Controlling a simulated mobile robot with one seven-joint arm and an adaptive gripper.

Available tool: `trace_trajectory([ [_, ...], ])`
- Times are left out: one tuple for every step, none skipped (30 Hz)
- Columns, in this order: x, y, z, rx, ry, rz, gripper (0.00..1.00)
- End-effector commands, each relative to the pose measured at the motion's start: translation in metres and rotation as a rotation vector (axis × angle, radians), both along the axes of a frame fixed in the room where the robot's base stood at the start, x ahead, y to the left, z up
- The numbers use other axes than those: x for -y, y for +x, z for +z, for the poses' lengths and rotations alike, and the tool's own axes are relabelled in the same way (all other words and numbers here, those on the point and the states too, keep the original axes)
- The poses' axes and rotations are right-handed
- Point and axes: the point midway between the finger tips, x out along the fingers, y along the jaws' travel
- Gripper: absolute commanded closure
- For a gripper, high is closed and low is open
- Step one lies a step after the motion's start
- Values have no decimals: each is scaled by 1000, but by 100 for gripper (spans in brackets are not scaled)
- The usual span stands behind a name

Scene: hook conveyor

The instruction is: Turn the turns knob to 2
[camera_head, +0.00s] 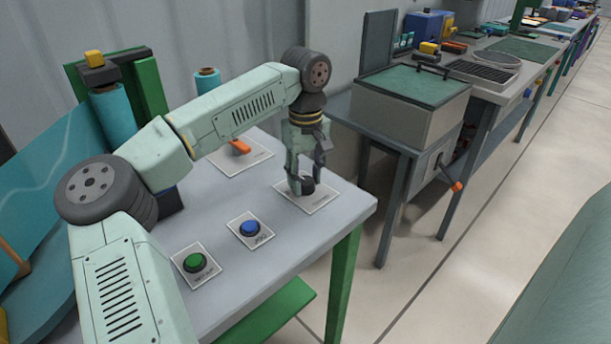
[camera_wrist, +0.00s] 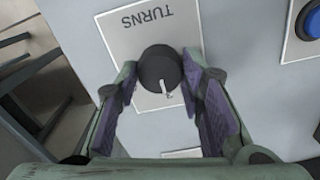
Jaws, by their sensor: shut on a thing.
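The turns knob (camera_wrist: 159,66) is a round dark knob on a white plate marked TURNS (camera_wrist: 148,20), whose lettering is upside down in the wrist view. In the head view the plate (camera_head: 318,203) lies near the table's right corner. My gripper (camera_wrist: 161,68) points down over the knob, with one finger on each side, shut on it. It also shows in the head view (camera_head: 302,186). The knob's white pointer aims toward the bottom of the wrist view, close to a small mark that looks like a 2. The other plate numbers are hidden or unclear.
A blue button (camera_head: 250,228) and a green button (camera_head: 195,262) sit on plates on the grey table (camera_head: 300,245). An orange lever (camera_head: 240,147) lies behind, on another plate. A grey box with a green top (camera_head: 415,90) stands right of the table.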

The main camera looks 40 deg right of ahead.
Motion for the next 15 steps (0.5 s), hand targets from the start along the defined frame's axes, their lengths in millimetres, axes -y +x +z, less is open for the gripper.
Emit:
trace_trajectory([
  [0, 0, 0, 0, 0, 0, 85],
  [0, 0, 0, 0, 0, 0, 87],
  [0, 0, 0, 0, 0, 0, 90],
  [0, 0, 0, 0, 0, 0, 92],
  [0, 0, 0, 0, 0, 0, 93],
  [0, 0, 0, 0, 0, 1, 93],
  [0, 0, 0, 0, 0, 2, 93],
  [0, 0, 0, 0, 0, 3, 93],
  [0, 0, 0, 0, 0, 7, 93],
  [0, 0, 0, 1, 0, 11, 93],
  [0, 0, 0, 1, 0, 16, 93],
  [0, 0, 0, 1, 0, 26, 93],
  [0, 0, 0, 1, 0, 36, 93],
  [0, 0, 0, 1, 0, 47, 93],
  [0, 0, 0, 1, -1, 63, 93],
])
